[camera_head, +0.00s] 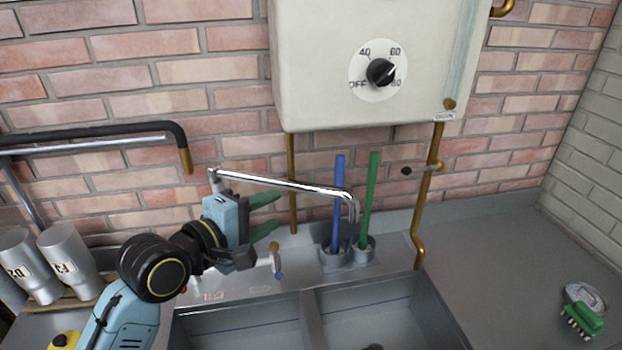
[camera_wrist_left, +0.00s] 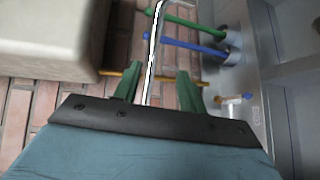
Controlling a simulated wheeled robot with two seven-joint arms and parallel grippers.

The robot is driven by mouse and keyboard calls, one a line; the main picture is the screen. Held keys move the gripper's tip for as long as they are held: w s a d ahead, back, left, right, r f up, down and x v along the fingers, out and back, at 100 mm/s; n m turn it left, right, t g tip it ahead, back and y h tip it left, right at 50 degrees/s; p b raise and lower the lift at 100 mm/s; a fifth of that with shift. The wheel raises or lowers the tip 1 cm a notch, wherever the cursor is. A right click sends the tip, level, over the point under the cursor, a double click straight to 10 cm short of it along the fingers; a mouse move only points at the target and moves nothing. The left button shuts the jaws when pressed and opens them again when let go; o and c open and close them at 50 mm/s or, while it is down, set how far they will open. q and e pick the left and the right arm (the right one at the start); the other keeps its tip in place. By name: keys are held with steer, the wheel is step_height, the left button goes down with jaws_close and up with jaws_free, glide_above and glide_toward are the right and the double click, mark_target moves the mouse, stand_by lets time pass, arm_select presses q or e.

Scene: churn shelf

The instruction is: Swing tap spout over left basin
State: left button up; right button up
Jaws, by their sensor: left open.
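The chrome tap spout (camera_head: 285,184) runs from its pivot at the upper left to a down-bent tip on the right, on the right basin's side. My left gripper (camera_head: 272,214) is open, its green fingers pointing right, beside and just below the spout in the head view. In the left wrist view the spout (camera_wrist_left: 152,60) appears between the two open fingers (camera_wrist_left: 158,86); I cannot tell whether they touch it. The left basin (camera_head: 245,325) and right basin (camera_head: 390,305) sit below, split by a divider. My right gripper is not in view.
A blue handle (camera_head: 338,200) and a green handle (camera_head: 369,200) stand in holders behind the spout tip. A small blue-tipped tap (camera_head: 277,262) is below the gripper. The white heater (camera_head: 320,70) hangs above.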

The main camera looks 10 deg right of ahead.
mark_target(308, 190)
arm_select(q)
steer(key=w+d, duration=0.1)
steer(key=d, duration=0.1)
steer(key=w+d, duration=0.2)
steer(key=shift+d+r, duration=0.1)
steer(key=x, duration=0.8)
steer(key=shift+w+d, duration=0.15)
steer(key=shift+w, duration=0.05)
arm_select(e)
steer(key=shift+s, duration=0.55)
arm_select(q)
jaws_close()
